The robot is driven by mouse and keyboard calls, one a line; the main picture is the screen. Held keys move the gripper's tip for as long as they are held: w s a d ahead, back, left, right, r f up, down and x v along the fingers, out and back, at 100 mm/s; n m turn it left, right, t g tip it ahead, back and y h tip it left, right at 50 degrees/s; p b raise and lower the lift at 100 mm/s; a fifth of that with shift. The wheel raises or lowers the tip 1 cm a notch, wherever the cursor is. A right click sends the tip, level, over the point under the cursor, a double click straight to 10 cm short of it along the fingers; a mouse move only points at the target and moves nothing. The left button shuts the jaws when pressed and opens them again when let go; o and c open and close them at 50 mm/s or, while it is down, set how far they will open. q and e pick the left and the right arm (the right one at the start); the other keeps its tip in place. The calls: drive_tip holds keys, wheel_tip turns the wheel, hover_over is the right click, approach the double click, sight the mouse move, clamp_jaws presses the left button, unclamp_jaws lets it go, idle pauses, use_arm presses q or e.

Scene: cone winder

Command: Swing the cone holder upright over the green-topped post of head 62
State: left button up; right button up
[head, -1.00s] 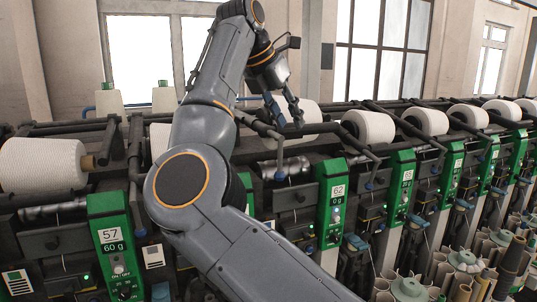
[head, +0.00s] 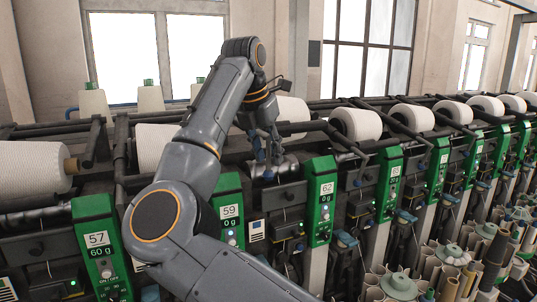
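Head 62 has a green-topped post (head: 320,203) with a white "62" label and a "0 g" display, right of the picture's middle. My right gripper (head: 266,158) points down to the left of this post, in front of the silver drum (head: 287,168). A white cone (head: 293,110) shows partly behind my wrist. The finger gap is too dark to judge. My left gripper is not in view.
Green posts 57 (head: 99,245) and 59 (head: 230,215) stand to the left, the latter close beside my forearm. A row of white cones (head: 356,124) on dark holder arms runs to the right. Loose tubes and bobbins (head: 400,285) crowd the lower right.

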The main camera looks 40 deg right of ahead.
drive_tip(key=shift+w+d+f, duration=0.15)
drive_tip(key=shift+d+f, duration=0.1)
drive_tip(key=shift+f, duration=0.4)
clamp_jaws()
drive_tip(key=shift+d, duration=0.2)
